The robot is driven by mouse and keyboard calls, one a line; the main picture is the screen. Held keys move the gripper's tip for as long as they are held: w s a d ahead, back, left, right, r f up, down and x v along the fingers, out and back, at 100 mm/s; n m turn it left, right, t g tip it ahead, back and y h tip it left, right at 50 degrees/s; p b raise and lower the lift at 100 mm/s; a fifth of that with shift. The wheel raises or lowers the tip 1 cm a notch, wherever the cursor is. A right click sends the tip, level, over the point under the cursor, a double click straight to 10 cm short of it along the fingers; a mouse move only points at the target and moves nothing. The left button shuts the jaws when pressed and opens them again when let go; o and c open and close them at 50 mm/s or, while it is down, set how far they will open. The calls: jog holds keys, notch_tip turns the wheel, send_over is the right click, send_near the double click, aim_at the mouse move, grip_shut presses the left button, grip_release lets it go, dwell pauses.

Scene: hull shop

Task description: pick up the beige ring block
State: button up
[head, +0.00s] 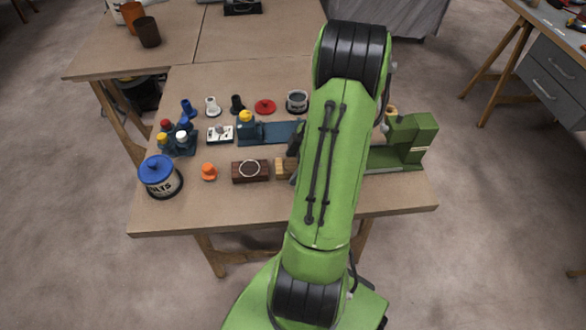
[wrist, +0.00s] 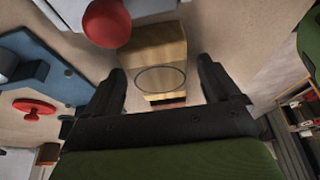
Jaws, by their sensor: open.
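The beige ring block (wrist: 158,48) is a light wooden block with a thin dark ring on its face. In the wrist view it shows between and beyond the fingertips of my gripper (wrist: 161,80). My gripper is open, with one finger on each side of the block in the picture and no clear contact. In the head view a small part of the beige block (head: 281,168) shows on the table, right of a dark brown ring block (head: 250,178). My arm hides the rest of it and most of my gripper.
A red knob (wrist: 106,23) stands close to the block in the wrist view. In the head view, an orange knob (head: 209,172) and a blue-lidded tin (head: 160,180) stand left, and a green machine (head: 408,140) stands right. The table's front strip is clear.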

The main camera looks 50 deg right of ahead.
jog(key=shift+f+b, duration=0.2)
jog(key=shift+b, duration=0.1)
jog(key=c, duration=1.1)
